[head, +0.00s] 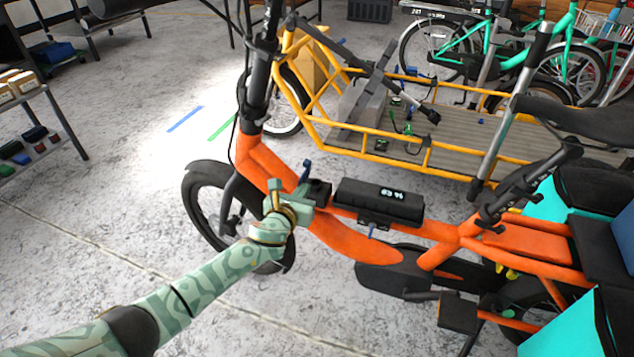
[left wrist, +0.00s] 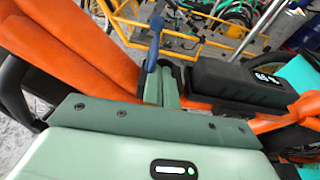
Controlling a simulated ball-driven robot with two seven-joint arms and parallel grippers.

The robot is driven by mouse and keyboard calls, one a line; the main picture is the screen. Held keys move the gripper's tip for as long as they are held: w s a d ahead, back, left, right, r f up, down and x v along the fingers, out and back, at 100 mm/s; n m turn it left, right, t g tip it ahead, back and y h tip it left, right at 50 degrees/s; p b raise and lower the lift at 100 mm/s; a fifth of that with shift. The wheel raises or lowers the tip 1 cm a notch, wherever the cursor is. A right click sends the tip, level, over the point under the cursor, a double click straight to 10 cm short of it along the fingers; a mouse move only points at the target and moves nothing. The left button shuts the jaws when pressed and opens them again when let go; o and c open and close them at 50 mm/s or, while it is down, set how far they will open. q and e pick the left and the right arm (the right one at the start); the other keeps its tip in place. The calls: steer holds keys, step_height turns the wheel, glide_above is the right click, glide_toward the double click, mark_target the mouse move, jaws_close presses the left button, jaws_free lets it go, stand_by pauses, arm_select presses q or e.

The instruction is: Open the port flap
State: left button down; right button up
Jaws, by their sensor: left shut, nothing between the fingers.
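The orange cargo bike (head: 345,243) stands in the middle of the head view, with a black battery box (head: 378,203) and lit display on its frame. My left gripper (head: 302,194) is shut and empty at the frame, just left of a small black block (head: 320,189). A narrow blue tab (head: 306,171) stands upright beside the fingertips. In the left wrist view, the blue tab (left wrist: 154,45) rises right at my shut fingers (left wrist: 165,85), left of the battery box (left wrist: 238,82). I cannot tell whether they touch, or which part is the port flap. My right gripper is not in view.
A yellow cargo bike (head: 455,173) with a flat bed stands behind, and green bikes (head: 440,45) are at the back right. A shelf (head: 62,125) with small boxes is at the left. The concrete floor at left is clear apart from blue and green tape.

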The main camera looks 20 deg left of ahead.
arm_select(q)
steer(key=s+p, duration=0.3)
steer(key=s, duration=0.5)
steer(key=shift+d+r, duration=0.15)
steer(key=shift+d, duration=0.2)
stand_by(0.6)
